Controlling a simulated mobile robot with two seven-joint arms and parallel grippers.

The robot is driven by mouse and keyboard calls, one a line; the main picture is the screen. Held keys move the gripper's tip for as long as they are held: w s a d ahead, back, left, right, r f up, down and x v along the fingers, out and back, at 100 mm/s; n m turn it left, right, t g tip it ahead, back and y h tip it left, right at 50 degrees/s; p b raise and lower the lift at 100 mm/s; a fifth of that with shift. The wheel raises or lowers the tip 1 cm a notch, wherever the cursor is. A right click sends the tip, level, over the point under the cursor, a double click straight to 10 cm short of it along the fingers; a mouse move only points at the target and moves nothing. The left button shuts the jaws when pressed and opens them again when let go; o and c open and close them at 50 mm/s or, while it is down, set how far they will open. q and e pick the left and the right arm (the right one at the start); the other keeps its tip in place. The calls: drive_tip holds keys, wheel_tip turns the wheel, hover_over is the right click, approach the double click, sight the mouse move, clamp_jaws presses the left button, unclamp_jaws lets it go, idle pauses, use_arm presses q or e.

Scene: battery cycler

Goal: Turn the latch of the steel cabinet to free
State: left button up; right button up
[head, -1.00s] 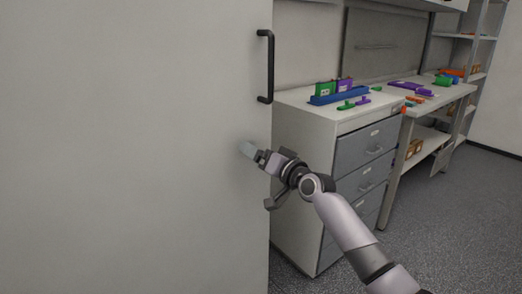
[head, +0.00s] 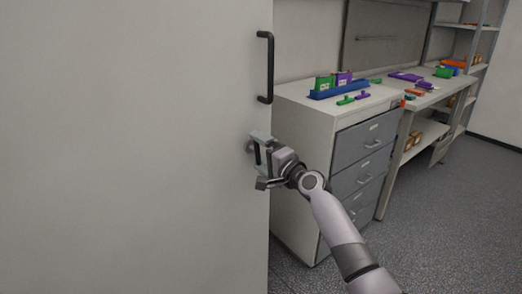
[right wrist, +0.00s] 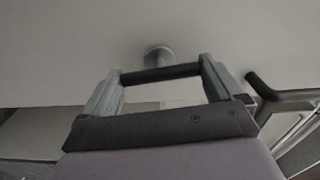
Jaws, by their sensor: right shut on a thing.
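The steel cabinet (head: 130,150) fills the left of the head view with its plain grey door. Its latch is a short dark bar on a round steel boss (right wrist: 160,54), seen in the right wrist view. My right gripper (head: 258,154) is at the door near its right edge, below the black door handle (head: 265,67). In the right wrist view its two pale fingers (right wrist: 160,84) are shut on the latch bar (right wrist: 160,73), one at each end. In the head view the bar looks about upright, partly hidden by the gripper. My left gripper is out of view.
A drawer cabinet (head: 310,130) stands just right of the door, with a blue rack (head: 338,91) and small coloured pieces on top. A workbench (head: 432,95) and a shelf unit (head: 480,50) stand behind. The grey floor (head: 440,220) at the right is clear.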

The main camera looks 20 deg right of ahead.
drive_tip(key=shift+m, duration=0.5)
drive_tip(key=o, duration=0.7)
drive_tip(key=shift+s, duration=0.1)
drive_tip(key=p+v, duration=0.1)
drive_tip(key=v, duration=0.6)
idle(0.4)
